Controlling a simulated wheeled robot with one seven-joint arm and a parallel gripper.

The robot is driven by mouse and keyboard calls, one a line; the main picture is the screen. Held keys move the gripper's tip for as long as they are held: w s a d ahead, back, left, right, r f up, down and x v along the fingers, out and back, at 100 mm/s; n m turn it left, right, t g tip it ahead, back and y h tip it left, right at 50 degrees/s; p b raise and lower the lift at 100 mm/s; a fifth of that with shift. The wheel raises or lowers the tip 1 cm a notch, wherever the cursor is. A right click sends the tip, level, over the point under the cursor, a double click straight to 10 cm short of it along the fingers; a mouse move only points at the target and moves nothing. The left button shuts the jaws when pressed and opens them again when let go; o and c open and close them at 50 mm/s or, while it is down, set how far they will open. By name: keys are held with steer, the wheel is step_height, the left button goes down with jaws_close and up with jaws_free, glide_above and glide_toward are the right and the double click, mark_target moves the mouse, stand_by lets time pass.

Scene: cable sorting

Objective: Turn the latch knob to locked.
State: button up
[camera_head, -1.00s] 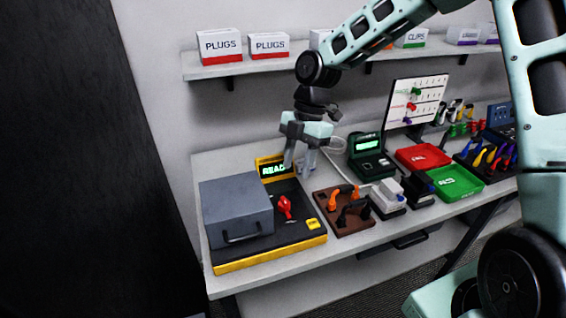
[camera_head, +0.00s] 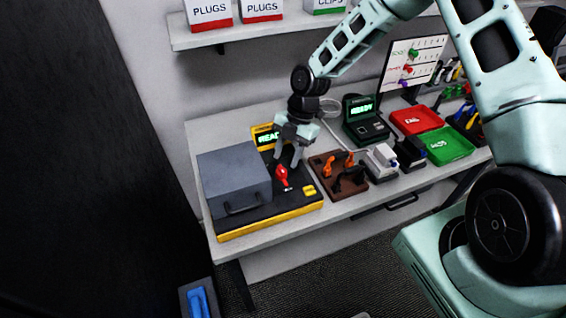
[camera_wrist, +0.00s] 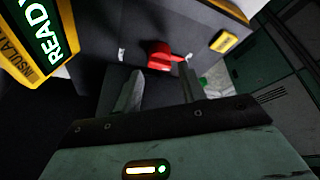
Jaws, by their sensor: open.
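The red latch knob (camera_head: 282,177) stands on the black top of the yellow-edged tester (camera_head: 270,226), right of its grey lidded box (camera_head: 234,180). My gripper (camera_head: 287,164) is open just above and behind the knob, its fingers pointing down. In the wrist view the red knob (camera_wrist: 160,56) shows beyond the open fingertips (camera_wrist: 160,80), with white marks on either side of it. The gripper looks empty and apart from the knob. The knob's pointer end aims toward the right-hand white mark in the wrist view.
A display reading READY (camera_head: 266,137) stands behind the knob. A yellow button or label (camera_head: 310,190) lies at the tester's front right. A brown block with orange and black tools (camera_head: 338,178) sits close on the right. The grey box stands close on the left.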

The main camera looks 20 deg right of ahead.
mark_target(281, 172)
steer(key=shift+p+x, duration=0.5)
steer(key=shift+x, duration=1.8)
steer(key=c, duration=0.7)
steer(key=shift+o, duration=0.2)
